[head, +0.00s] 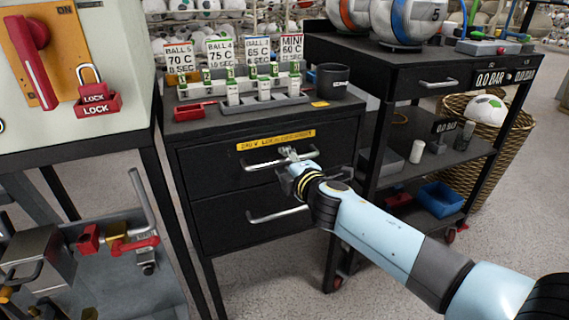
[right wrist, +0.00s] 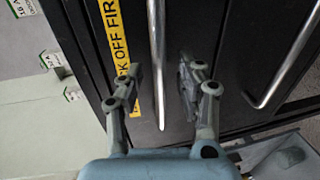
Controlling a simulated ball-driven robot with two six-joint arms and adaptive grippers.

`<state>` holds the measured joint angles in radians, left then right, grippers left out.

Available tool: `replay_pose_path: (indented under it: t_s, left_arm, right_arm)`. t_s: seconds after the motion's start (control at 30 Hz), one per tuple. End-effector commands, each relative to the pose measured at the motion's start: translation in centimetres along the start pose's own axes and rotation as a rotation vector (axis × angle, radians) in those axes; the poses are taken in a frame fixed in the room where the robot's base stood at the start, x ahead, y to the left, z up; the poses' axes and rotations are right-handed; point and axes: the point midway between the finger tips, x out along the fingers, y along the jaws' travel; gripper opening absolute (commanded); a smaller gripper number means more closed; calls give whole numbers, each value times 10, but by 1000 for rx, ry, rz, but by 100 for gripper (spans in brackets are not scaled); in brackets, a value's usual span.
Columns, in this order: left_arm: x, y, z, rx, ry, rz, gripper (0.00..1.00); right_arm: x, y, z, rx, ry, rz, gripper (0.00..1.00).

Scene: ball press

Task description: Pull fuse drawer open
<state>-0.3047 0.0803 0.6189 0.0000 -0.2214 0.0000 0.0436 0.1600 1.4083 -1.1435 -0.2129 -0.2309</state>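The black cabinet has two drawers. The upper drawer (head: 215,163) bears a yellow label (head: 275,140) and a silver bar handle (head: 262,166); its front looks flush with the cabinet. The lower drawer (head: 235,220) has a similar handle (head: 277,215). My right gripper (head: 291,157) is at the right part of the upper handle. In the right wrist view, its two fingers (right wrist: 160,88) are spread apart on either side of the upper handle (right wrist: 155,45), with gaps visible to the bar. My left gripper is not in view.
Fuses in a grey rack (head: 262,105), a red tray (head: 194,110) and a black cup (head: 331,80) stand on the cabinet top. A black cart (head: 440,70) stands close at the right. A grey panel with a red padlock (head: 97,100) is at the left.

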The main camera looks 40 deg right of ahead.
Motion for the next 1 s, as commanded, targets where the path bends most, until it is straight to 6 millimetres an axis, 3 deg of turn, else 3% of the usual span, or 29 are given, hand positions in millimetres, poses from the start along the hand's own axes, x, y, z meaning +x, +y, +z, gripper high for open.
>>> replay_pose_path:
  t_s: [0.17, 0.4, 0.7, 1.0]
  left_arm:
    - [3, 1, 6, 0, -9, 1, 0]
    - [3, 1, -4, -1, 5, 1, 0]
    - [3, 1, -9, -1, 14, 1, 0]
    - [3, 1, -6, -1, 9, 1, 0]
  right_arm:
    - [12, 0, 0, 1, 0, 0, 36]
    - [12, 0, 0, 1, 0, -1, 36]
    - [12, 0, 0, 1, 0, -1, 0]
    - [12, 0, 0, 1, 0, -1, 0]
